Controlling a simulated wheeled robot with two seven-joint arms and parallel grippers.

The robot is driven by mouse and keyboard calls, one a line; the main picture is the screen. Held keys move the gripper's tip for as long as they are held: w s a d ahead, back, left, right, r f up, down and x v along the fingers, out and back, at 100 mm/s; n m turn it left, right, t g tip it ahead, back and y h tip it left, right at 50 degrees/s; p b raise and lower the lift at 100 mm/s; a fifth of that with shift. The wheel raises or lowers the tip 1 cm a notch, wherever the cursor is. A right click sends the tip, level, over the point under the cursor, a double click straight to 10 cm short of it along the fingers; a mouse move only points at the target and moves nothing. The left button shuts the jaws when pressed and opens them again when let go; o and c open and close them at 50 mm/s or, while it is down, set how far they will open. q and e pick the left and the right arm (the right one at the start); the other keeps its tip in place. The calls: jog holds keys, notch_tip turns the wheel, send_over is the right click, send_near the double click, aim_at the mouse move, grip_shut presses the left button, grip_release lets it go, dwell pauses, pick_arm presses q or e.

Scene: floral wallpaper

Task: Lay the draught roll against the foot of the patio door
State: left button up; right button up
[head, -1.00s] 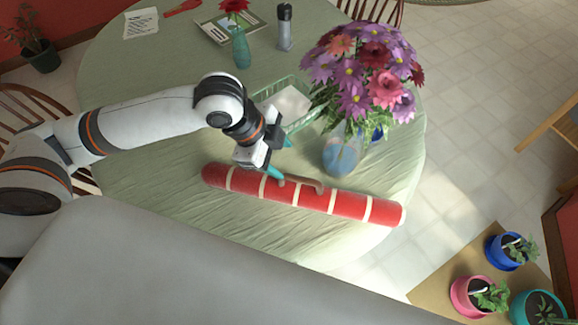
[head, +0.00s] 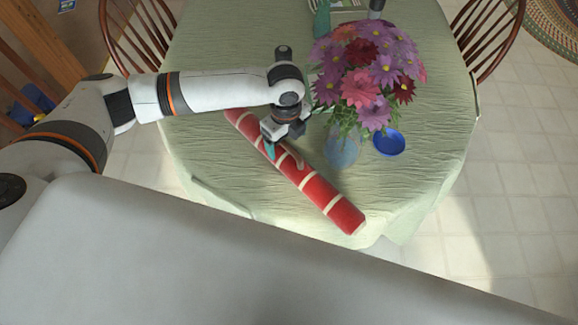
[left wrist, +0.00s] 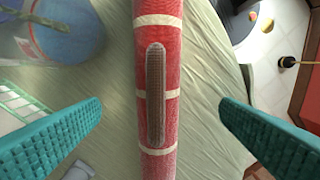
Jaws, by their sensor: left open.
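The draught roll (head: 320,192), red with cream bands, lies slantwise on the table, its near end toward the front edge. A brown handle (left wrist: 155,95) runs along its upper side in the left wrist view. My left gripper (head: 274,149) is over the roll near the handle. In the left wrist view my left gripper (left wrist: 161,103) is open, with one teal finger on each side of the roll (left wrist: 160,60) and gaps between. Whether the fingers reach down beside it, I cannot tell. My right gripper is not in view. I cannot identify the patio door.
A glass vase (head: 341,152) of flowers (head: 362,75) stands close right of the roll, beside a blue dish (head: 389,142). Wooden chairs (head: 135,35) stand around the cloth-covered table (head: 430,130). Tiled floor (head: 510,220) is clear at the right.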

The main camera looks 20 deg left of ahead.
aim_at(286, 154)
pick_arm(q)
jog(key=shift+a+f, duration=0.25)
jog(key=shift+f, duration=0.05)
jog(key=f, duration=0.2)
jog(key=shift+w+a+f+p, duration=0.2)
jog(key=shift+a+f+p, duration=0.15)
jog(key=shift+f+p, duration=0.05)
jog(key=f, duration=0.3)
jog(key=shift+w+d+f+p, duration=0.15)
jog(key=shift+d+f+p, duration=0.05)
jog(key=shift+d+p, duration=0.2)
jog(key=shift+a+f, duration=0.1)
jog(key=shift+f, duration=0.4)
jog(key=c, duration=1.5)
jog(key=shift+r, duration=0.1)
jog(key=shift+c, duration=0.5)
jog(key=shift+w+r, duration=0.1)
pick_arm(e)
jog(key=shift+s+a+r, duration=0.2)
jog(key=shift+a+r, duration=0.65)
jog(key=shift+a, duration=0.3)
